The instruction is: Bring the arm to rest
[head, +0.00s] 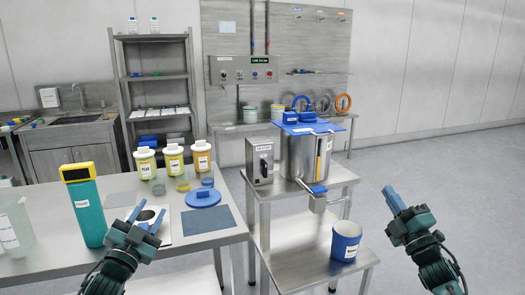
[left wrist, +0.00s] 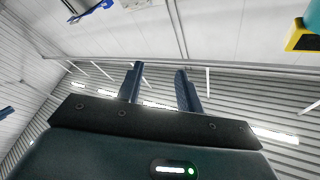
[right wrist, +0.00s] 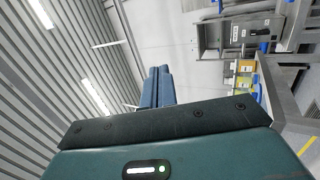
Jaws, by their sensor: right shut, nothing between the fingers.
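My left gripper (head: 146,219) is raised over the front of the left table in the head view. Its two fingers stand apart with nothing between them, also in the left wrist view (left wrist: 158,84). My right gripper (head: 393,200) is raised over open floor, right of the steel stand. Its fingers are together and empty, also in the right wrist view (right wrist: 157,86). Both grippers point upward and are apart from all objects.
The left table (head: 215,238) holds a teal device (head: 88,212), several jars, a blue lid (head: 203,197) and a blue-grey mat (head: 211,219). The steel stand (head: 300,262) carries a filler tank (head: 305,157) and, lower, a blue bucket (head: 346,241). Floor at right is clear.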

